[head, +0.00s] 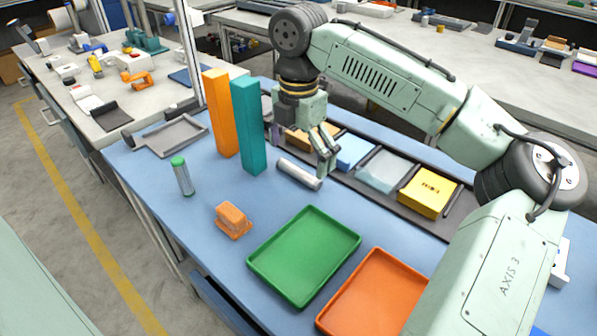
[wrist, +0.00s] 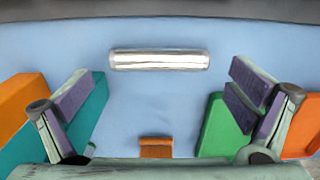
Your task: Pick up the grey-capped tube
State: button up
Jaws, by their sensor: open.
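The grey-capped tube (head: 299,174) lies on its side on the blue tabletop, silvery and pale, just left of and below my gripper (head: 324,150) in the head view. In the wrist view, the tube (wrist: 160,60) lies crosswise, ahead of the open fingers of my gripper (wrist: 163,90). The fingers are spread wide and empty, and they appear apart from the tube. Its cap is hard to tell from its body. A second tube with a green cap (head: 182,176) stands upright farther left.
A tall orange block (head: 221,112) and a teal block (head: 248,125) stand left of my gripper. A green tray (head: 304,257), an orange tray (head: 372,300) and a small orange block (head: 233,219) lie nearer. Behind runs a dark rack with a yellow box (head: 427,192).

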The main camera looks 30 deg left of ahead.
aim_at(298, 169)
jog(key=shift+f, duration=1.55)
jog(key=shift+c, duration=0.2)
jog(key=c, duration=0.9)
jog(key=shift+r, duration=0.1)
